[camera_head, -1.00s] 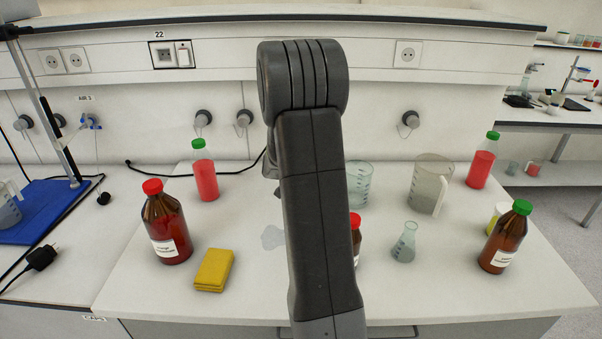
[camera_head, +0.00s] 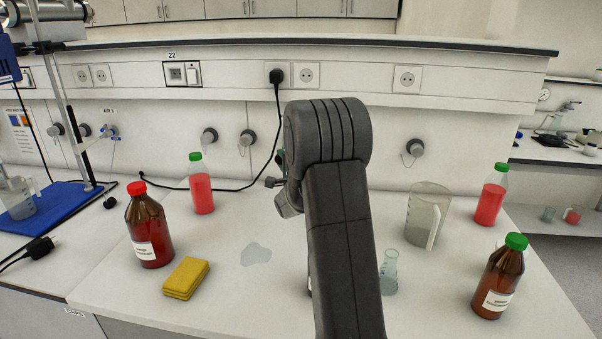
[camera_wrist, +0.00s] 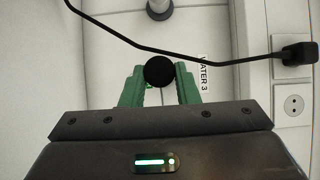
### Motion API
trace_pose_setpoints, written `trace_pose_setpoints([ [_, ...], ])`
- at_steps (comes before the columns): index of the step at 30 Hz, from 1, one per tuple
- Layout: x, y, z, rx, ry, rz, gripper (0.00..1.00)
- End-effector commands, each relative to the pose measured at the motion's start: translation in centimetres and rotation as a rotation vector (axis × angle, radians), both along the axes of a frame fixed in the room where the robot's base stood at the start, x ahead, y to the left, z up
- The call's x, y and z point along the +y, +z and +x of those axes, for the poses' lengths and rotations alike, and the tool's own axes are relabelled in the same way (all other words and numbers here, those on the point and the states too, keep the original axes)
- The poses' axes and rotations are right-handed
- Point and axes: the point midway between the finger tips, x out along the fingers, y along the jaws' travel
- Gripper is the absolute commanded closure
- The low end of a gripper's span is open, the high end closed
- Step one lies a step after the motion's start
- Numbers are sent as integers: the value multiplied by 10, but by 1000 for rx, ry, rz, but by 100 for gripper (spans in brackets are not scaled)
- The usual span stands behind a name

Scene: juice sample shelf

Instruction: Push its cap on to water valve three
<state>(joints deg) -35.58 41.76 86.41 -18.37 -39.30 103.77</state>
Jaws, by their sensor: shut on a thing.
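A round black cap (camera_wrist: 159,71) sits between the green fingertips of my gripper (camera_wrist: 160,76) in the wrist view. The fingers are shut on it. A label reading partly "ATER 3" (camera_wrist: 203,74) is on the wall just right of the fingers. The water valve three itself is not clearly visible; the cap and fingers cover that spot, and I cannot tell whether the cap touches it. In the head view my arm hides most of the gripper, which is close to the back wall.
A black cable (camera_head: 262,165) runs up to a plug (camera_head: 277,76) beside my gripper. Other wall valves (camera_head: 247,138) stand to the left. A red-capped brown bottle (camera_head: 149,230), yellow sponge (camera_head: 186,278), grey jug (camera_head: 428,214) and small flask (camera_head: 389,272) stand on the bench.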

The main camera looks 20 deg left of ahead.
Motion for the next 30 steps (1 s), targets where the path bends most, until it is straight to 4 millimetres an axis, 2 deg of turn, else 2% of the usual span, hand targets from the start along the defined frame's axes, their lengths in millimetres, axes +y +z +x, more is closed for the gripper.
trace_pose_setpoints([
  [8,8,4,7,4,15,19,100],
  [22,16,3,44,6,13,17,100],
  [30,16,2,42,5,14,18,100],
])
